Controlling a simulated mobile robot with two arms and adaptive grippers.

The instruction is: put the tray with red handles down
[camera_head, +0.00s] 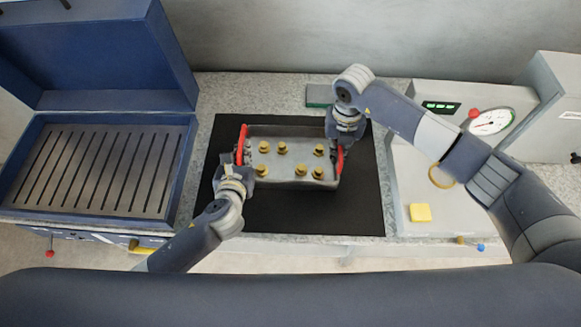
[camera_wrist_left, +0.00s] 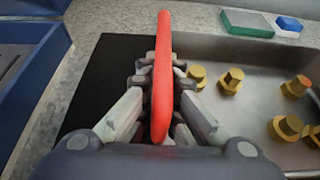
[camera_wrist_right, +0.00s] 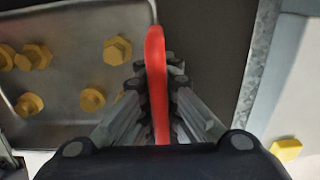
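The tray (camera_head: 281,164) is grey metal with several yellow bolts in it, and it looks level over a black mat (camera_head: 365,205). I cannot tell for certain whether it touches the mat. My left gripper (camera_head: 241,162) is shut on its left red handle (camera_head: 242,138), whose upright bar lies between the fingers in the left wrist view (camera_wrist_left: 162,45). My right gripper (camera_head: 344,145) is shut on the right red handle (camera_head: 340,158), also between the fingers in the right wrist view (camera_wrist_right: 155,50). The gripper fingers partly hide both handles.
An open blue box (camera_head: 50,215) with a slotted dark plate stands at the left. A pale unit (camera_head: 405,170) with a gauge (camera_head: 490,122) and a yellow block (camera_head: 420,212) stands at the right. A green block (camera_head: 319,94) lies behind the mat. Bare mat shows around the tray.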

